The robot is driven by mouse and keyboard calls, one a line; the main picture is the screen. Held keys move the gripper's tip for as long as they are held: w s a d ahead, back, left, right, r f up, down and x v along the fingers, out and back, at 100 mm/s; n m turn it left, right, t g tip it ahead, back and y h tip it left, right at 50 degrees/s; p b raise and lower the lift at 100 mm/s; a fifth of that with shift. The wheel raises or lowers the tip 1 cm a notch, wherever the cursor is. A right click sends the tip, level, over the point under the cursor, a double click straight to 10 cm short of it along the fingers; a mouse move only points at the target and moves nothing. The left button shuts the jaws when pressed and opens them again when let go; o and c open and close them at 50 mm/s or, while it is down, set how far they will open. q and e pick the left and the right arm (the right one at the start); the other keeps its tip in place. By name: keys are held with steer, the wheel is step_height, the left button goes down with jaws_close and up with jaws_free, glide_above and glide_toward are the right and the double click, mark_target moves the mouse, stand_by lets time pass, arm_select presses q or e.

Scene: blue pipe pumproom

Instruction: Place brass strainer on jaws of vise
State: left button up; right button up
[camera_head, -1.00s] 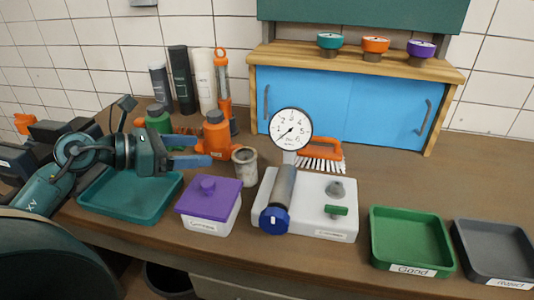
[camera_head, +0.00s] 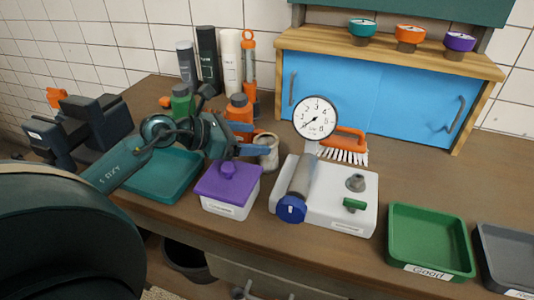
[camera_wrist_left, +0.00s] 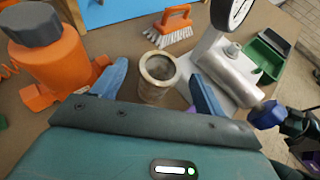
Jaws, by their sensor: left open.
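The brass strainer, a small worn grey-beige cup with an open top (camera_head: 268,156), stands upright on the bench behind the purple-lidded box. It also shows in the left wrist view (camera_wrist_left: 158,76). My left gripper (camera_head: 258,146) is open at the strainer, with its blue fingers pointing right. In the left wrist view the strainer stands between the two spread fingers (camera_wrist_left: 158,88), not clamped. The dark vise (camera_head: 88,125) with an orange part stands at the far left of the bench. My left arm and gripper hide part of the teal tray.
Close by are an orange bottle (camera_head: 240,110), the purple-lidded box (camera_head: 228,186) and a white base with a pressure gauge (camera_head: 315,117). A teal tray (camera_head: 150,190) lies under my arm. Green (camera_head: 430,240) and grey (camera_head: 505,255) trays stand right.

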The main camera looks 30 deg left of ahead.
mark_target(275, 140)
arm_select(q)
steer(key=shift+p+x, duration=0.45)
steer(key=shift+x, duration=1.9)
steer(key=shift+c, duration=0.4)
steer(key=c, duration=1.1)
steer(key=shift+r, duration=0.1)
step_height(275, 140, up, 18)
